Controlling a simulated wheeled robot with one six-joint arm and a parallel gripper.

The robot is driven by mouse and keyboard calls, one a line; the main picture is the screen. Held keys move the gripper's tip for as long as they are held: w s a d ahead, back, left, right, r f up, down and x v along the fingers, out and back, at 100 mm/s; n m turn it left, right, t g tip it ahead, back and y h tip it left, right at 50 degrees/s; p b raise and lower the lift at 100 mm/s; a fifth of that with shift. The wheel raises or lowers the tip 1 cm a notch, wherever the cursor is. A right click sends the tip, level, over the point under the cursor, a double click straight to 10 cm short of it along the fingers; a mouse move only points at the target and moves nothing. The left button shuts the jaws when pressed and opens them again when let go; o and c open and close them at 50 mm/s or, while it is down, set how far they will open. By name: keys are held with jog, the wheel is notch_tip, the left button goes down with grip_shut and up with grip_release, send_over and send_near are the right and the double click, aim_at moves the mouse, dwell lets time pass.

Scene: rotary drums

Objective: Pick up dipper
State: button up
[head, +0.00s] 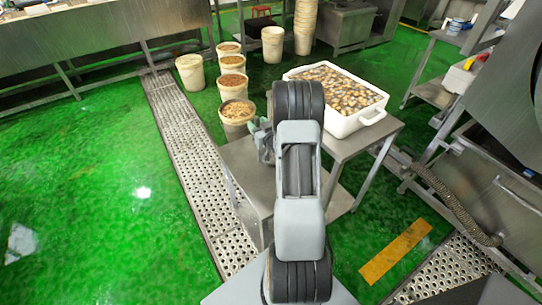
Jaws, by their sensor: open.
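I cannot make out a dipper for certain in the head view. My arm rises through the middle of the picture and hides part of what lies behind it. My gripper (263,141) shows only in part at the left of the arm's upper joint, above a low steel table. It is open, and I see nothing held in it. A white tub (371,117) full of brown and yellowish pieces stands on a steel table to the right of the arm.
Several pale buckets (190,75) with brown contents stand on the green floor behind the low steel table (245,178). A steel counter (110,35) runs along the back left. A large steel machine (500,160) stands at the right. The green floor at left is clear.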

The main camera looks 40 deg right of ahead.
jog(key=shift+w, duration=0.35)
grip_shut()
dwell(0.3)
